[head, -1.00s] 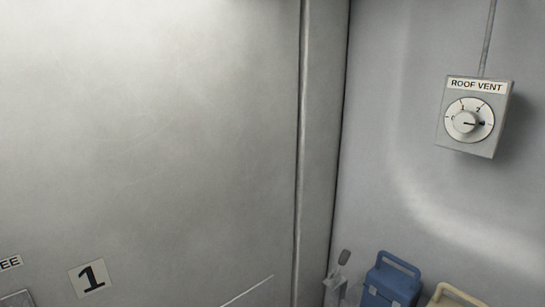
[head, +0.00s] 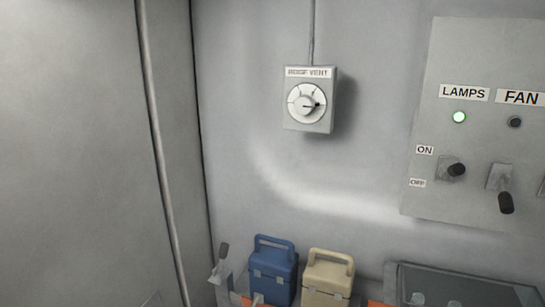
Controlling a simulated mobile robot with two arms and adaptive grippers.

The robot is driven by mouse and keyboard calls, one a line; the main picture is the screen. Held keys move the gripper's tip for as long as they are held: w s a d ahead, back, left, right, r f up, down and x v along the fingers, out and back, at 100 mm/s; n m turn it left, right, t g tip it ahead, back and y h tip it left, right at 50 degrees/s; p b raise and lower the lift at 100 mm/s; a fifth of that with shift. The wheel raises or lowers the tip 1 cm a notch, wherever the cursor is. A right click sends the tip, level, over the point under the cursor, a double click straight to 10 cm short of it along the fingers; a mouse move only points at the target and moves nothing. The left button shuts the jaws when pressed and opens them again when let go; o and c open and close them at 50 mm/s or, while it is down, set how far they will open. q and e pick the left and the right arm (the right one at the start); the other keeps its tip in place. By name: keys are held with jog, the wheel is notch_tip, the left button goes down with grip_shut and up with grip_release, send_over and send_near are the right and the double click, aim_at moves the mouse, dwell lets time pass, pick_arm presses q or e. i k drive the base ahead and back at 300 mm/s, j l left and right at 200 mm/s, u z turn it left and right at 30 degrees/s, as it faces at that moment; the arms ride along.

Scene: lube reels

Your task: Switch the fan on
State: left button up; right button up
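The switch panel (head: 428,110) is a pale grey plate on the wall at the right of the head view. Its FAN label (head: 521,97) sits above a small dark, unlit indicator (head: 514,122). The fan switch (head: 505,202) below it has a black-tipped lever that hangs down. Left of it, the LAMPS label (head: 464,93) sits above a lit green indicator (head: 459,117). The lamps switch (head: 456,169) stands higher, near the ON label (head: 425,150), with the blurred OFF label (head: 417,183) below. The panel's right side is cut off. Neither gripper is in view.
A grey dial box (head: 307,104) with a round knob hangs on the wall left of the panel. Below stand a blue carry box (head: 273,270) and a cream carry box (head: 327,277). A dark-topped grey case (head: 455,280) is at the lower right. The wall before the panel looks clear.

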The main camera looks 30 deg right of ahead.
aim_at(506, 206)
jog(key=k+z, duration=0.1)
jog(key=z, duration=2.05)
